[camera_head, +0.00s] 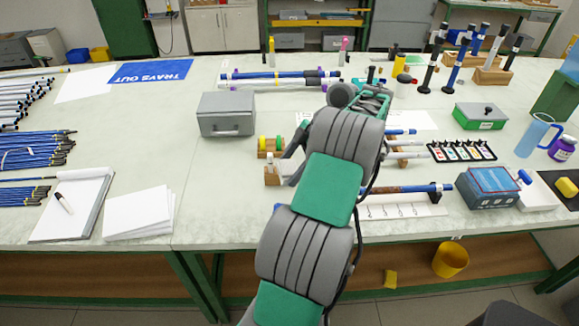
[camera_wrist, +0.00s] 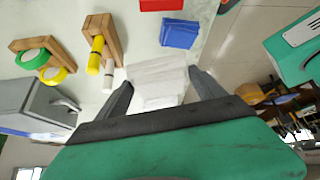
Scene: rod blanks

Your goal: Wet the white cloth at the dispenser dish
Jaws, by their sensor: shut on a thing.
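The white cloth (camera_wrist: 158,82) shows in the wrist view as a pale, folded, striped piece between my two fingers. My gripper (camera_wrist: 160,84) is shut on it, with the dark fingers standing apart on either side of the cloth. In the head view my arm hides most of the gripper and the cloth.
A grey metal box (camera_head: 226,114) stands left of my arm. Tape rolls (camera_wrist: 43,66) and a wooden marker holder (camera_wrist: 104,40) are close by. A blue folded cloth (camera_wrist: 180,33) lies beyond my fingers. Upright rods (camera_head: 434,58) stand back right.

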